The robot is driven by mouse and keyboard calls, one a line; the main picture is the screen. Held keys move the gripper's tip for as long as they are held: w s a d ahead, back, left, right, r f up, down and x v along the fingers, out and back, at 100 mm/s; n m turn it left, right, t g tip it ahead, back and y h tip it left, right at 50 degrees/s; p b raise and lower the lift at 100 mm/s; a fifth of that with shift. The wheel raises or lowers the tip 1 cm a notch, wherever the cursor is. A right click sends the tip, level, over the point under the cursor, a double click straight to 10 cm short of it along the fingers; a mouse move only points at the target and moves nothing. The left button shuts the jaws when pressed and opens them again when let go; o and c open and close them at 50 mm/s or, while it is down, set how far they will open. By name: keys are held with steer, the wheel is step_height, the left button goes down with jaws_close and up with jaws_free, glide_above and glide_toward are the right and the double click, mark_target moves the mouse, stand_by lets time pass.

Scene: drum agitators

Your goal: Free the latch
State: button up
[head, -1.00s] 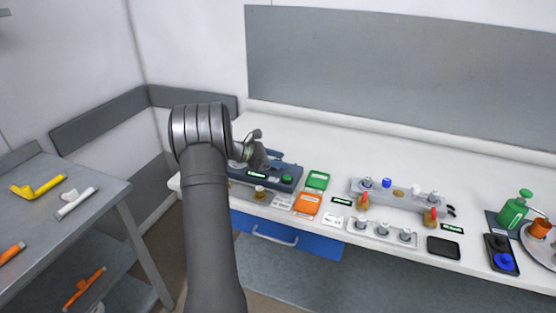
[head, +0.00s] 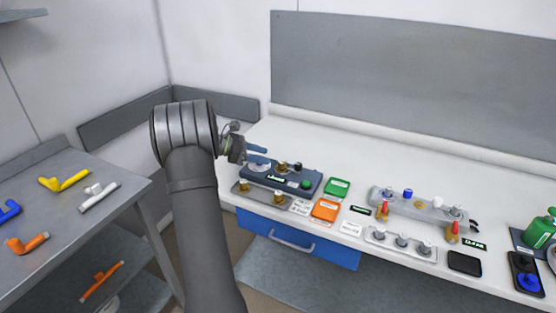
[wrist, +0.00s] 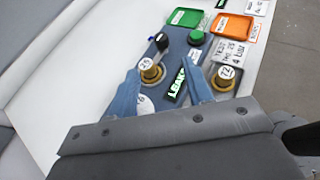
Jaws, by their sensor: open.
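A dark blue fixture (head: 312,190) stands on the white bench; it also shows in the wrist view (wrist: 176,60). It carries a black-knobbed lever (wrist: 161,41), a green button (wrist: 195,37), a lit LEAK sign (wrist: 175,84) and a brass fitting (wrist: 150,70). I cannot tell which part is the latch. My gripper (wrist: 161,88) is open, its blue fingers apart and empty. The brass fitting and sign appear between them. In the head view my gripper (head: 257,156) is over the fixture's back left end, partly hidden by my wrist.
A grey plate with brass fittings (head: 278,197) lies before the fixture. Green (head: 337,187) and orange (head: 325,209) trays sit to its right, then a valve manifold (head: 420,203). A blue drawer (head: 330,255) is below. A side table (head: 75,215) holds pipe pieces. The bench behind is clear.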

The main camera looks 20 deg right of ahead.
steer(key=v, duration=0.3)
steer(key=shift+a, duration=0.2)
steer(key=n+t, duration=0.2)
glide_toward(298, 164)
steer(key=x, duration=1)
steer(key=shift+d, duration=0.1)
steer(key=c, duration=1)
